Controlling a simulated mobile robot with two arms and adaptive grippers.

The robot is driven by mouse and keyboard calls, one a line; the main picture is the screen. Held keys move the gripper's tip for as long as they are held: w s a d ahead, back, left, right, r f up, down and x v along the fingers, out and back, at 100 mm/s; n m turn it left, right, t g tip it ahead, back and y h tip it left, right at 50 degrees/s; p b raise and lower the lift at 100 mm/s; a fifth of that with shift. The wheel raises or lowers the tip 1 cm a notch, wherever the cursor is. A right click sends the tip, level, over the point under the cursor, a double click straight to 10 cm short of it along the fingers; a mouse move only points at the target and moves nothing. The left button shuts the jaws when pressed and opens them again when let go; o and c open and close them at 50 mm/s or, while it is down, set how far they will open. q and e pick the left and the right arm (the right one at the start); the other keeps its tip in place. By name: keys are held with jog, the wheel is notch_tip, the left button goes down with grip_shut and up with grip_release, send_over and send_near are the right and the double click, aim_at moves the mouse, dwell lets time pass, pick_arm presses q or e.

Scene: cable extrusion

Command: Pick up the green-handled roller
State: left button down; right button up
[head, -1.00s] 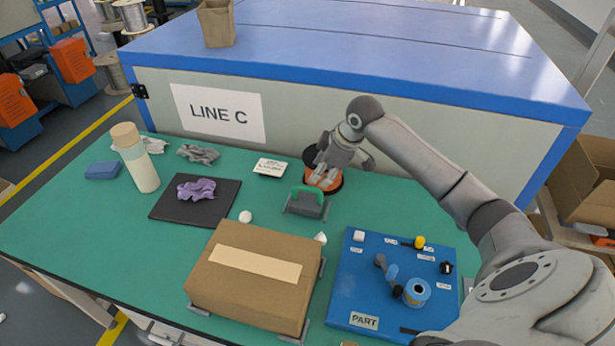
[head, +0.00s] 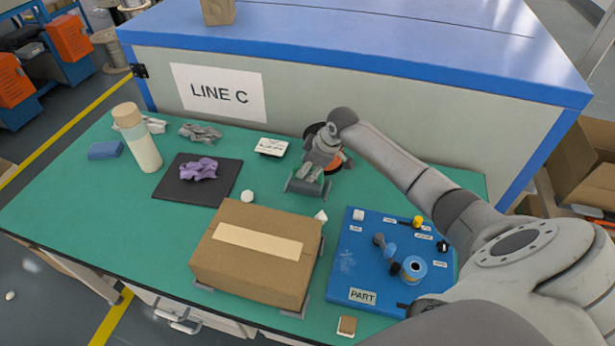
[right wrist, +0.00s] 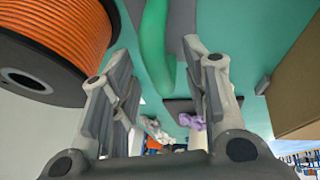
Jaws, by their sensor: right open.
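The green-handled roller stands on the green table, its grey body (head: 303,187) showing below my right gripper (head: 311,173) in the head view. The gripper hides most of the handle there. In the right wrist view the green handle (right wrist: 153,45) runs down toward the gap between the two fingers (right wrist: 160,88), with part of a grey body (right wrist: 182,16) beside it. The fingers are apart and nothing is clamped between them. I cannot tell whether they touch the handle. My left gripper is out of view.
An orange-wound spool (right wrist: 60,35) stands close to the gripper, also visible in the head view (head: 334,166). A cardboard box (head: 255,265) and a blue part board (head: 350,262) lie nearer. A black mat (head: 168,190) with a purple cloth (head: 198,169) is left.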

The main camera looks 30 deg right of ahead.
jog(key=shift+w+f, duration=0.1)
jog(key=shift+f, duration=0.15)
jog(key=shift+c, duration=0.3)
grip_shut()
jog(key=shift+r, duration=0.1)
jog(key=shift+r, duration=0.1)
